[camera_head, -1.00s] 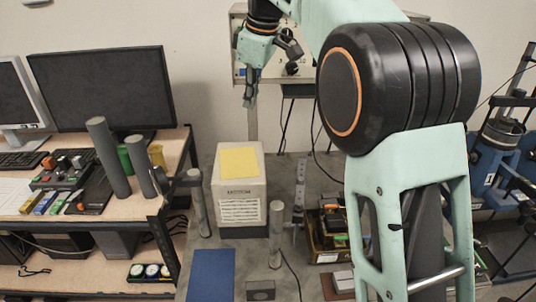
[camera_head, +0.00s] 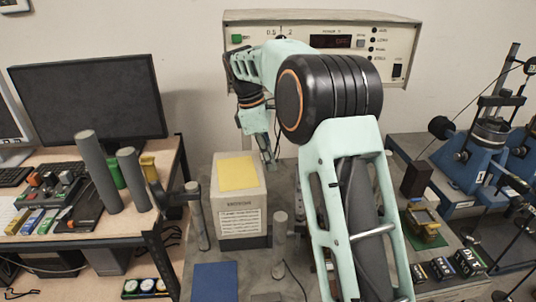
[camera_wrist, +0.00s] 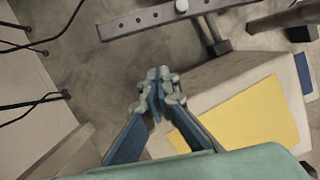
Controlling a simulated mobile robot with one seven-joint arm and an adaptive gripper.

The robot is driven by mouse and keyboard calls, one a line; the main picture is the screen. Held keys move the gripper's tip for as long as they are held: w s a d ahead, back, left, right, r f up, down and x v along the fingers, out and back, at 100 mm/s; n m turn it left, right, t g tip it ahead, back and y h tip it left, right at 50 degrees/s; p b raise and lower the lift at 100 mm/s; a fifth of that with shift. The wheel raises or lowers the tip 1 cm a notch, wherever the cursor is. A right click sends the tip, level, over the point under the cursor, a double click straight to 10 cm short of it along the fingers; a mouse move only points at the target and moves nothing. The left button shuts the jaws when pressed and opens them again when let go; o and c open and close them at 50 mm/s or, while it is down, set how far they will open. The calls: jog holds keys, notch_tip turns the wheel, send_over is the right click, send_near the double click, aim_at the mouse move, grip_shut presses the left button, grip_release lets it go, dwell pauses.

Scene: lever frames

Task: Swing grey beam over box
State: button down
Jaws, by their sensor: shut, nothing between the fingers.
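The grey beam (camera_wrist: 150,18), a flat bar with a row of holes, crosses the top of the wrist view. In the head view my arm appears to hide it. The box (camera_head: 240,222) is off-white with a yellow square (camera_head: 238,173) on top and a label on its front. It also shows at the right of the wrist view (camera_wrist: 210,95). My gripper (camera_head: 270,160) is behind the box and slightly right of it in the head view. In the wrist view its fingertips (camera_wrist: 158,88) are together and empty, apart from the beam and beside the box's edge.
Grey upright posts stand left (camera_head: 197,215) and right (camera_head: 280,232) of the box. A blue mat (camera_head: 214,282) lies in front. A desk with a monitor (camera_head: 92,97) is at left. A control unit (camera_head: 330,42) is behind, and blue test equipment (camera_head: 478,155) stands at right.

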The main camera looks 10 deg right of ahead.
aim_at(300, 194)
jog(key=s+d+f+p, duration=0.1)
jog(key=d+f, duration=0.4)
jog(key=shift+d+r, duration=0.1)
dwell(0.6)
